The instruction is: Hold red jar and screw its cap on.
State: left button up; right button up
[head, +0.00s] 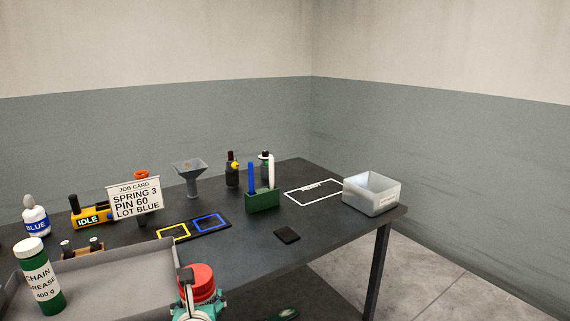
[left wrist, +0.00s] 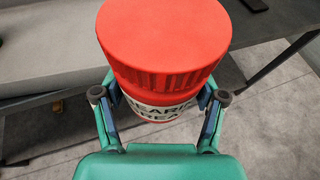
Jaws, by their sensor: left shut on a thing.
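The red jar (left wrist: 160,112) has a white label with dark letters and is held between the fingers of my left gripper (left wrist: 162,98). A broad red cap (left wrist: 165,40) with a ribbed edge sits on top of it; how tightly it is seated I cannot tell. In the head view the red cap (head: 198,278) and my left gripper (head: 197,305) show at the bottom, in front of the table's near edge. The lower jar is hidden by the gripper. My right gripper is in neither view.
A grey tray (head: 120,278) and a green chain grease bottle (head: 41,280) are left of the jar. A job card (head: 134,199), funnel (head: 189,172), green pen holder (head: 262,202) and clear bin (head: 372,194) stand on the dark table (head: 245,243). The front right is mostly clear.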

pick_arm(q)
notch_tip(320, 180, down, 18)
jog(key=a+m+h, duration=0.2)
jog(key=m+h, duration=0.1)
jog(key=shift+t, duration=0.3)
notch_tip(320, 180, up, 6)
jog(key=p, duration=0.5)
jog(key=shift+w+f, duration=0.15)
jog(key=shift+f, duration=0.05)
jog(key=shift+d, duration=0.15)
jog(key=s+d+f+m+g+h, duration=0.1)
jog(key=s+d+m+h, duration=0.3)
jog(key=d, duration=0.3)
jog(key=s+d+m+g+h, duration=0.2)
jog(key=s+d+h, duration=0.3)
jog(key=d, duration=0.3)
jog(key=shift+f+m, duration=0.4)
jog(key=shift+m, duration=0.5)
